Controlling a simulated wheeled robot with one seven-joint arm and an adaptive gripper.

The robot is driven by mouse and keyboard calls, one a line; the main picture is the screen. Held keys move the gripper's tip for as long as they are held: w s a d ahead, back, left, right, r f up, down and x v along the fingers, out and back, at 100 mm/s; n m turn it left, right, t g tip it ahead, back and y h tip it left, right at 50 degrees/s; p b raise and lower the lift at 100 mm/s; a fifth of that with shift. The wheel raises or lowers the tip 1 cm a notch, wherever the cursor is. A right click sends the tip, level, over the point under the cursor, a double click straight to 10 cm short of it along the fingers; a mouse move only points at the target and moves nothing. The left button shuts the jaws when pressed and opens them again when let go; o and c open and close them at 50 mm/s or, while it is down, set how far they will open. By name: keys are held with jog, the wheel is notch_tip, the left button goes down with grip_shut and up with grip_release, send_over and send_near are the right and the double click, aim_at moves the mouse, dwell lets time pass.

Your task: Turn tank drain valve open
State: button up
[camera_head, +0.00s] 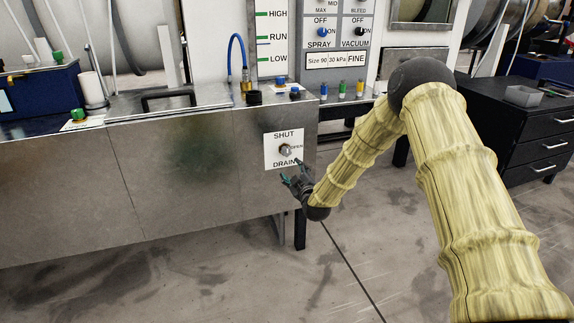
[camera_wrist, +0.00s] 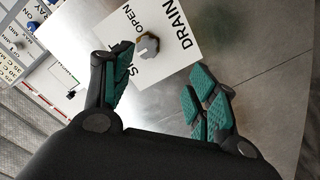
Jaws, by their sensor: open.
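The drain valve knob (camera_head: 285,150) sits on a white label plate (camera_head: 270,155) on the front of the steel tank (camera_head: 215,150). The plate reads SHUT above the knob, OPEN to its right and DRAIN below. In the wrist view the knob (camera_wrist: 148,46) is grey with a pale mark; I cannot tell surely which word the mark points to. My gripper (camera_head: 294,173) is just below and right of the knob. In the wrist view my gripper (camera_wrist: 163,70) is open and empty, with teal finger pads spread apart. The knob is ahead of the fingers, apart from them.
A control panel (camera_head: 330,40) with SPRAY and VACUUM switches stands behind the tank. A blue hose (camera_head: 230,50) rises from the tank top. A black drawer cabinet (camera_head: 520,135) is at right. The floor (camera_head: 230,275) before the tank is clear.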

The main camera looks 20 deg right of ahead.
aim_at(287, 153)
jog(key=shift+t, duration=0.3)
jog(key=w, duration=0.4)
jog(key=w+r+b, duration=0.1)
jog(key=w, duration=0.3)
jog(key=w+d+b, duration=0.1)
jog(key=w, duration=0.3)
jog(key=shift+r, duration=0.25)
jog(key=c, duration=1)
